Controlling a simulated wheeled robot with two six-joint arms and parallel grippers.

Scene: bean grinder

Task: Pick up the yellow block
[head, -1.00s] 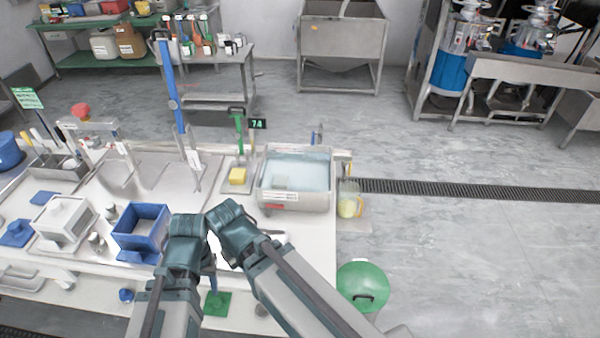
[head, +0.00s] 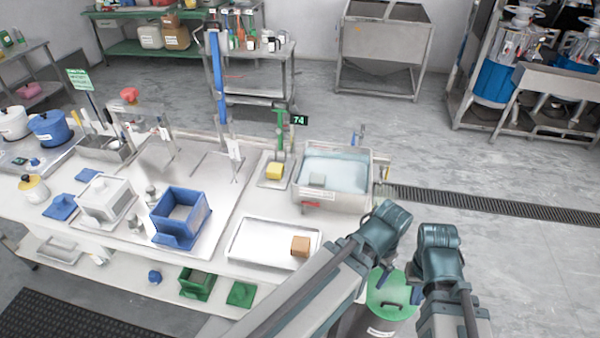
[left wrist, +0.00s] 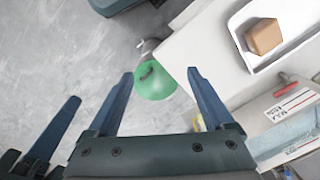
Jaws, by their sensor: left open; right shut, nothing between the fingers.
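The yellow block (head: 275,171) sits on a small metal plate by a green stand, left of the water basin in the head view. My right gripper (head: 416,294) is shut and empty, pointing down at the right, beside the green-lidded bin and well away from the block. My left gripper (left wrist: 160,75) is open and empty in the left wrist view, above the bin's green lid. In the head view my left arm hides most of its fingers. The right gripper's shut finger also shows at the left wrist view's left edge.
A metal basin of water (head: 333,178) stands right of the block. A white tray (head: 255,244) holding a brown block (head: 300,246) lies in front. A blue box (head: 181,218) stands left of the tray. The bin with the green lid (head: 395,288) stands beside the table.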

